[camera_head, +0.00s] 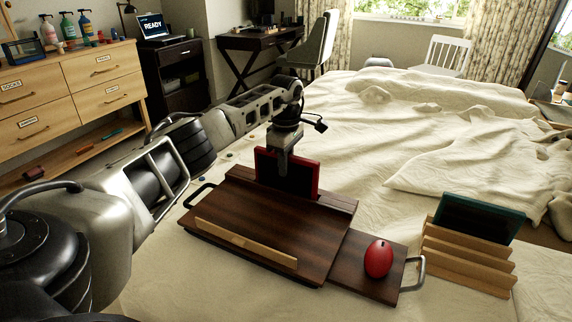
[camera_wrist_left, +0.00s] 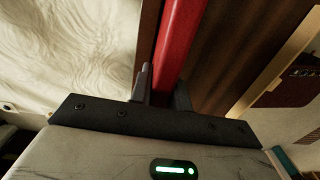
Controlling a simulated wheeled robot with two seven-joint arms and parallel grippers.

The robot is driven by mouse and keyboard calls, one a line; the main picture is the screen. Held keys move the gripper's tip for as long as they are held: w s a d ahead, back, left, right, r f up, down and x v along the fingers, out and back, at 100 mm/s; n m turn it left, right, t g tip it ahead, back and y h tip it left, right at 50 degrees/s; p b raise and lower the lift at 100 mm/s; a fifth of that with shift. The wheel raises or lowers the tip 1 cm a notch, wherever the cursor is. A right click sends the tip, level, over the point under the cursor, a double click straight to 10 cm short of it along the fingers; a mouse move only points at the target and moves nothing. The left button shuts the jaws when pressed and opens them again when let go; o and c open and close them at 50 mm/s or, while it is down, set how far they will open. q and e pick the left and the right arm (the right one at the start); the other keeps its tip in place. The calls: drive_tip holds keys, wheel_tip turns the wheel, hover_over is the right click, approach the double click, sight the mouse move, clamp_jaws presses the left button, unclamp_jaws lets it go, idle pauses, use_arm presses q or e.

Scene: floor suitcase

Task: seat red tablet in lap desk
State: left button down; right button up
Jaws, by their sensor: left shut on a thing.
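The red tablet (camera_head: 303,178) stands upright at the back edge of the dark wooden lap desk (camera_head: 265,222), its dark face toward the head camera. My left gripper (camera_head: 286,170) reaches down from above and is shut on the tablet's top edge. In the left wrist view the tablet's red edge (camera_wrist_left: 180,45) runs up from between the fingers (camera_wrist_left: 160,92), with the desk's brown wood to its right. I cannot tell whether the tablet's lower edge is in a slot, because the desk's raised back strip hides it. My right gripper does not show.
A red mouse (camera_head: 378,258) sits on the desk's right side panel, near a metal handle (camera_head: 414,273). A light wooden ledge (camera_head: 245,243) crosses the desk's front. A wooden rack (camera_head: 465,262) holding a teal tablet (camera_head: 478,217) stands to the right. The rumpled bed (camera_head: 350,130) lies behind.

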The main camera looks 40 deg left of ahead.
use_arm(q)
drive_tip(key=shift+f, duration=0.15)
drive_tip(key=c, duration=1.3)
unclamp_jaws()
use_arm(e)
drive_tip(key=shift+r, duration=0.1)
use_arm(q)
wheel_tip(320, 180, up, 11)
drive_tip(key=shift+r+p, duration=0.2)
drive_tip(key=shift+p, duration=0.5)
drive_tip(key=shift+r, duration=0.5)
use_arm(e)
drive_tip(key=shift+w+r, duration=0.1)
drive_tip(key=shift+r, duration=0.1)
